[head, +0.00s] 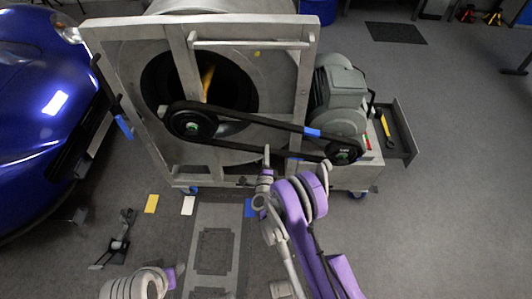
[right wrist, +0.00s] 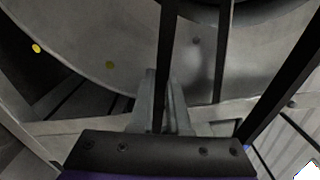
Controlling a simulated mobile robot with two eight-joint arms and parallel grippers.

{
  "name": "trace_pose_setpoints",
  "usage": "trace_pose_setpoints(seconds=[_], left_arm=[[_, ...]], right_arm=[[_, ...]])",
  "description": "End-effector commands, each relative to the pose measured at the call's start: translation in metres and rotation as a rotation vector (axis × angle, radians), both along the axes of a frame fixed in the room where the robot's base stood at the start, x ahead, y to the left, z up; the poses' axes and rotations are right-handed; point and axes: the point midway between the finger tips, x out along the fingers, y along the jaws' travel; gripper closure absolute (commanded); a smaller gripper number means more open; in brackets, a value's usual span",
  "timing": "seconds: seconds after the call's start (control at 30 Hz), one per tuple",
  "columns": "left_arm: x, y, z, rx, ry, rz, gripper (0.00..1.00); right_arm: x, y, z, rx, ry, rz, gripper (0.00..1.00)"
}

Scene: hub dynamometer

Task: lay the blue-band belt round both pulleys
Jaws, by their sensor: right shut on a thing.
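The black belt (head: 262,122) has blue bands, one of them on its upper strand. It runs between the large left pulley (head: 193,123) and the small right pulley (head: 343,152). It appears to pass round the outer side of both; whether it sits in the grooves I cannot tell. My right gripper (head: 267,153) is at the lower strand, between the pulleys and nearer the right one. In the right wrist view its fingers (right wrist: 161,108) are shut on a black belt strand (right wrist: 167,45). My left gripper does not show; part of my left arm is at the bottom left.
A grey frame (head: 304,75) stands around the drum, with the motor (head: 340,88) at its right. An open drawer (head: 399,132) juts out beyond the motor. A blue car (head: 45,105) is close on the left. A dark stand (head: 115,243) is on the floor at front left.

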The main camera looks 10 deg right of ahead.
Motion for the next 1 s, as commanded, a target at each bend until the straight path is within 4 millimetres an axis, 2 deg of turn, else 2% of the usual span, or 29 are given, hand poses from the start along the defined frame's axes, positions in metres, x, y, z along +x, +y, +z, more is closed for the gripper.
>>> trace_pose_setpoints(seconds=[0.47, 0.5, 0.67, 0.87, 1.0], left_arm=[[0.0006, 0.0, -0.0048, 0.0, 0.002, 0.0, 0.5], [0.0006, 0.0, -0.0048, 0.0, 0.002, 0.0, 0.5], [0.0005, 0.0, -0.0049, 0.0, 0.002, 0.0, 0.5], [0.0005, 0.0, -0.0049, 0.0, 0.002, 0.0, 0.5], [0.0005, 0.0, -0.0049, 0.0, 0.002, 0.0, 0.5]], right_arm=[[-0.0011, 0.0004, -0.0016, 0.0, -0.001, 0.0, 1.0], [-0.0011, 0.0004, -0.0016, 0.0, -0.001, 0.0, 0.8], [-0.0011, 0.0004, -0.0017, 0.0, 0.0, 0.0, 0.51], [-0.001, 0.0003, -0.0019, 0.0, 0.0, 0.0, 0.5], [-0.0011, 0.0004, -0.0022, 0.001, 0.0, 0.0, 0.29]])
